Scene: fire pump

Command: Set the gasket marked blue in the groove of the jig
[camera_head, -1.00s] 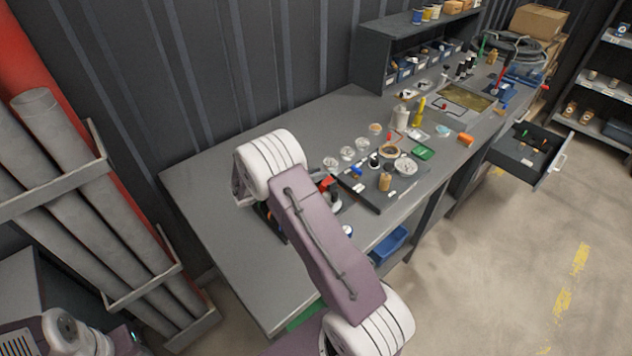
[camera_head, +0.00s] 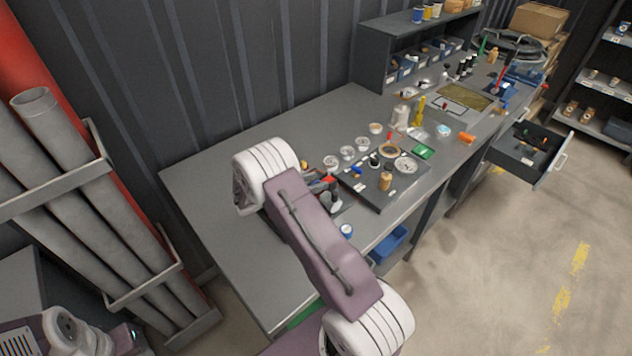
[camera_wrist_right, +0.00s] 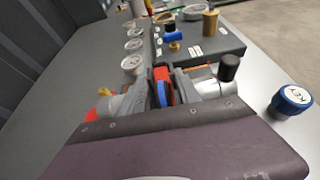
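My right gripper (camera_wrist_right: 163,88) is low over the near left part of the bench, its fingers pointing toward a raised dark board (camera_head: 378,194). A dark curved piece with a blue face (camera_wrist_right: 163,94) shows between the fingers, with red beside it. I cannot tell whether it is the blue-marked gasket or whether the fingers press on it. In the head view my arm and wrist mostly hide this gripper. The board carries a tan-rimmed ring (camera_head: 389,150), a pale round dish (camera_head: 405,164) and a brass cylinder (camera_head: 385,181). I cannot make out the jig's groove. My left gripper is out of view.
Several pale round dishes (camera_head: 347,153) line the board's left side. A blue-capped KEY container (camera_wrist_right: 291,100) stands right of my right gripper. A dark-capped cylinder (camera_wrist_right: 229,68) is close to the right finger. An open drawer (camera_head: 527,155) juts out. The bench's near left is clear.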

